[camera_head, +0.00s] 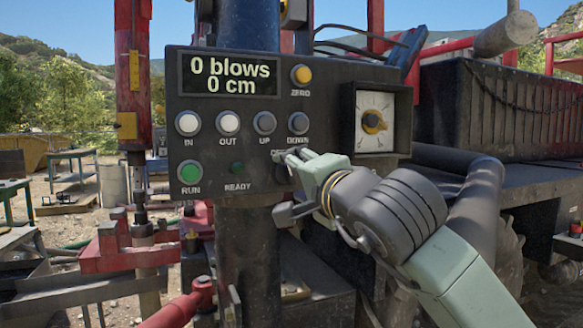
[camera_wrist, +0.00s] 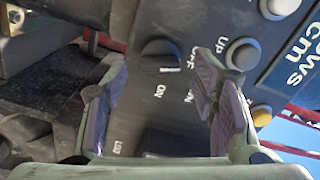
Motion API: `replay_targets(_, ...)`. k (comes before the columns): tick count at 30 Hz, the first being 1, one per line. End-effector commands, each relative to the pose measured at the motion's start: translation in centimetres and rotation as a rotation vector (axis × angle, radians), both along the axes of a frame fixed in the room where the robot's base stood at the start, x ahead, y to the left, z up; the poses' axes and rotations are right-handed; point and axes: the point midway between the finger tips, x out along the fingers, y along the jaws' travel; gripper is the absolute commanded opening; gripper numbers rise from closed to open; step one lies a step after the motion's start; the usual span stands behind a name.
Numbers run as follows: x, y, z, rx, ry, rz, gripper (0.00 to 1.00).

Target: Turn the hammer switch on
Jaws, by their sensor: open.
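The hammer switch is a dark round knob (camera_wrist: 158,49) in the wrist view, with a short white mark at its lower edge and the word ON just below it in the picture. I cannot tell its setting for sure. In the head view the knob (camera_head: 282,171) is mostly hidden behind my gripper. My gripper (camera_head: 277,184) is open in front of the lower right of the black control panel (camera_head: 212,148). In the wrist view my gripper (camera_wrist: 162,66) has its fingers spread to either side of the knob, with nothing between the pads.
The panel's display (camera_head: 231,77) reads 0 blows, 0 cm. Above the knob are the UP button (camera_head: 264,123) and DOWN button (camera_head: 298,123). A dial box (camera_head: 377,118) juts out at the right. The green RUN button (camera_head: 190,172) and dark READY lamp (camera_head: 237,167) are left.

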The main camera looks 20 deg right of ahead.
Motion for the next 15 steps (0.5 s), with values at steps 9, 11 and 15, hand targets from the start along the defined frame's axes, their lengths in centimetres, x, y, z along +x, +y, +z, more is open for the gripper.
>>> replay_targets(9, 2.4, 0.1, 0.0, 0.001, -0.001, 0.0, 0.53)
replay_targets(11, 2.4, 0.1, 0.0, 0.001, -0.001, 0.0, 0.53)
replay_targets(15, 2.4, 0.1, 0.0, 0.001, -0.001, 0.0, 0.53)
